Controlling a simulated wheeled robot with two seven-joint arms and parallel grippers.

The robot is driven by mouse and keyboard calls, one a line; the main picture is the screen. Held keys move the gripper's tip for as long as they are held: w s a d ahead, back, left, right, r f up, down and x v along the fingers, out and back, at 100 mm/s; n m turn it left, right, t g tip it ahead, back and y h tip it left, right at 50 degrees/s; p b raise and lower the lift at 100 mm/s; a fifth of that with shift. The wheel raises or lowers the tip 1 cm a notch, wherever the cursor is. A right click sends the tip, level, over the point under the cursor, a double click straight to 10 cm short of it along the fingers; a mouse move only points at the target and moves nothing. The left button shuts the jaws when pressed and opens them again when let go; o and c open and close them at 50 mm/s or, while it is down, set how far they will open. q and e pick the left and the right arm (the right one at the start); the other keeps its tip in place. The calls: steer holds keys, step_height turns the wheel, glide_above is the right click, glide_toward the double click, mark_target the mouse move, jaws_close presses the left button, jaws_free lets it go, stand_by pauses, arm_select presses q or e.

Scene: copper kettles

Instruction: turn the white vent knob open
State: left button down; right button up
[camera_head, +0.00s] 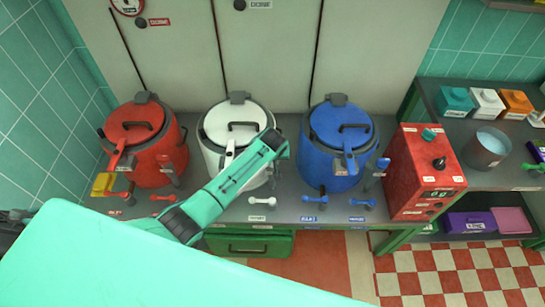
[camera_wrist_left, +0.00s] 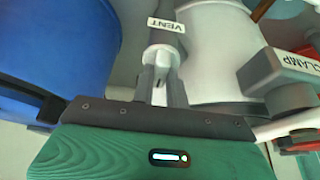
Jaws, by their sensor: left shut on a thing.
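The white kettle (camera_head: 216,121) stands between the red and blue kettles on the grey counter. My left arm reaches across its front, and my left gripper (camera_head: 281,149) is at its right side, partly hiding that side in the head view. In the left wrist view, the fingers of my left gripper (camera_wrist_left: 161,88) are shut on the white vent knob (camera_wrist_left: 160,58), one finger on each side of it. A VENT label (camera_wrist_left: 166,25) sits just beyond the knob. The knob itself is hidden behind my gripper in the head view. My right gripper is not in view.
The red kettle (camera_head: 150,165) is left and the blue kettle (camera_head: 325,172) close on the right. A grey clamp part labelled CLAMP (camera_wrist_left: 285,75) is right of the fingers. Small handles, including a white one (camera_head: 262,201), line the counter's front. A red control box (camera_head: 420,190) stands further right.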

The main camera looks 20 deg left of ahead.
arm_select(q)
steer(key=c, duration=1.4)
jaws_free()
steer(key=shift+r, duration=0.15)
steer(key=b+v, duration=0.2)
steer(key=v, duration=1.1)
steer(key=shift+s+r+b, duration=0.15)
steer(key=shift+r+b, duration=0.1)
steer(key=shift+b, duration=0.05)
steer(key=shift+d+f, duration=0.1)
